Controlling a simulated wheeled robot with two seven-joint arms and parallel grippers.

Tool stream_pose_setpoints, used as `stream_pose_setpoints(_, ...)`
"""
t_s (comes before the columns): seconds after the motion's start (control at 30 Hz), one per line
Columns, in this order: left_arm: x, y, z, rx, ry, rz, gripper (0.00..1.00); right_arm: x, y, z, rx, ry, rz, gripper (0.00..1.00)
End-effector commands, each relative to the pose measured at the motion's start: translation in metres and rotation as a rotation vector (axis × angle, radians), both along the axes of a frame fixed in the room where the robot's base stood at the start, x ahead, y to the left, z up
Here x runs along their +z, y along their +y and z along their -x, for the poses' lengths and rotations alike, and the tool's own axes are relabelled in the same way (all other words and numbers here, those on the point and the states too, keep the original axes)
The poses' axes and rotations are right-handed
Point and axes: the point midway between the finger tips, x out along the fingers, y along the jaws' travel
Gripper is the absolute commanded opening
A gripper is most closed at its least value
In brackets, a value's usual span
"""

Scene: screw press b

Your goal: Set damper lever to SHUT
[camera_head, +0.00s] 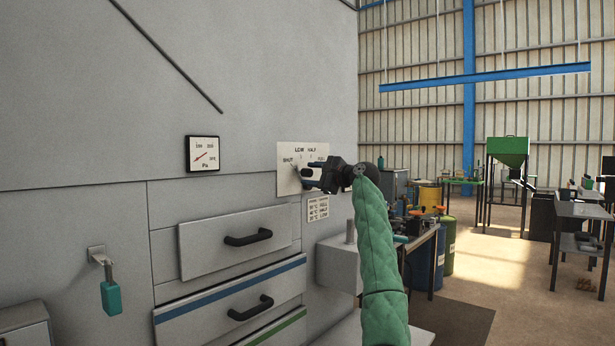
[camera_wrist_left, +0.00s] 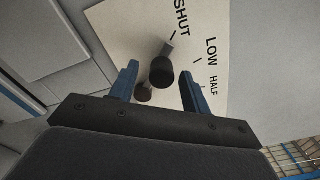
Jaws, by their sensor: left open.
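The damper plate (camera_head: 288,184) is a cream panel on the grey machine wall, marked SHUT, LOW, HALF and more. In the left wrist view the plate (camera_wrist_left: 125,28) shows the damper lever with a dark round knob (camera_wrist_left: 162,72) and a short grey arm. The arm appears to point close to the SHUT mark; exact alignment is unclear. My left gripper (camera_head: 308,178) is in front of the plate and covers most of the lever in the head view. In the wrist view the gripper (camera_wrist_left: 162,88) is open, its blue fingers on either side of the knob with gaps.
A gauge (camera_head: 203,154) is left of the plate. Drawers with black handles (camera_head: 248,238) lie below. A teal-handled lever (camera_head: 110,290) hangs at lower left. A cluttered bench (camera_head: 420,240) stands behind my arm on the right. Open floor (camera_head: 490,270) lies further right.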

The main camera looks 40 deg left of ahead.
Motion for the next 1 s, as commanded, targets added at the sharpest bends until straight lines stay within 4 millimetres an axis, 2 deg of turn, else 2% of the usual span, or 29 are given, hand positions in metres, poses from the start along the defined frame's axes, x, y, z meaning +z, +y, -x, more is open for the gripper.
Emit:
stream_pose_setpoints(0.2,-0.002,-0.035,0.003,-0.001,-0.001,0.002,0.48,-0.006,-0.001,-0.001,-0.001,-0.001,0.001,0.36)
stream_pose_setpoints(0.4,-0.002,-0.053,0.004,0.0,0.0,0.001,0.48,-0.007,-0.001,-0.002,0.0,-0.003,0.001,0.36)
stream_pose_setpoints(1.0,-0.001,-0.056,0.005,0.001,0.0,0.002,0.48,-0.007,-0.001,0.0,-0.001,-0.001,0.001,0.36)
